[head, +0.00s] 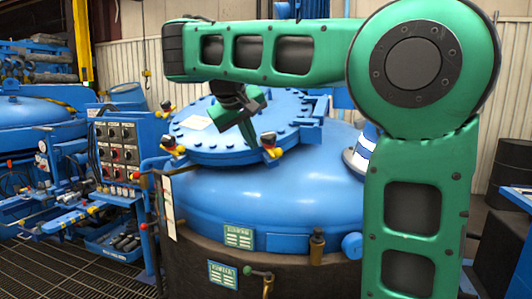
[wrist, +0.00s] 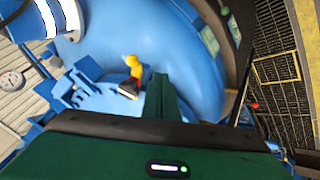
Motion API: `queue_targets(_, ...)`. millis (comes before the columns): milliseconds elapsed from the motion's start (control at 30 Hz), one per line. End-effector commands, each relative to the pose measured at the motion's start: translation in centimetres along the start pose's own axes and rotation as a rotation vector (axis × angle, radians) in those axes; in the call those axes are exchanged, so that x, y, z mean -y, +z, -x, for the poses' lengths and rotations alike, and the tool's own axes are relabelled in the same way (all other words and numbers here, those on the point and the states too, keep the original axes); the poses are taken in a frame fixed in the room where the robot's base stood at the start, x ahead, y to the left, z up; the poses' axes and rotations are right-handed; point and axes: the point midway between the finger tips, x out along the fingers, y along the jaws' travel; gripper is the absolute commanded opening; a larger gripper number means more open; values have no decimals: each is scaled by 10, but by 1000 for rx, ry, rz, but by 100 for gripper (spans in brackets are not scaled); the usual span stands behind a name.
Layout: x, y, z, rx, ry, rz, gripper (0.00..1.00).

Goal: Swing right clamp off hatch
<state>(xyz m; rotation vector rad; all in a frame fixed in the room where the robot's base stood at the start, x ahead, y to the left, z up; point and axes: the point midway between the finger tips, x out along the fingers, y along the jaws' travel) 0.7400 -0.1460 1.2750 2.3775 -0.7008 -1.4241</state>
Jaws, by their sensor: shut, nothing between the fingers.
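The round blue hatch (head: 205,147) sits on top of the blue furnace dome (head: 270,195). The right clamp (head: 269,144), with a black, red and yellow handle, is at the hatch's front right rim. In the wrist view a yellow and red clamp with a black end (wrist: 132,76) lies just left of my green finger. My gripper (head: 249,128) is shut and empty, above the hatch and a little up and left of the right clamp. I cannot tell whether it touches the clamp. In the wrist view my gripper (wrist: 162,95) points at the dome beside the hatch edge.
Two more clamps sit at the hatch's left rim, one in front (head: 170,144) and one behind (head: 167,107). A control panel (head: 117,150) stands to the left. A blue and white striped cylinder (head: 364,146) stands on the dome's right, partly behind my arm.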

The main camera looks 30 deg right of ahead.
Motion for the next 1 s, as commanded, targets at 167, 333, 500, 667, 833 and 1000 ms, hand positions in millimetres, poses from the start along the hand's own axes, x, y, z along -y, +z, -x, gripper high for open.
queue_targets(167, -1, 2, -35, 4, 2, 0, 0)
queue_targets(333, 0, 2, -65, 4, 0, 0, 0)
queue_targets(500, -24, 0, -73, 1, 0, -4, 0)
queue_targets(667, -34, 0, -78, 0, -1, -1, 0)
queue_targets(833, -36, -1, -79, 0, -2, 0, 0)
queue_targets(1000, -36, -1, -79, 0, -2, 0, 0)
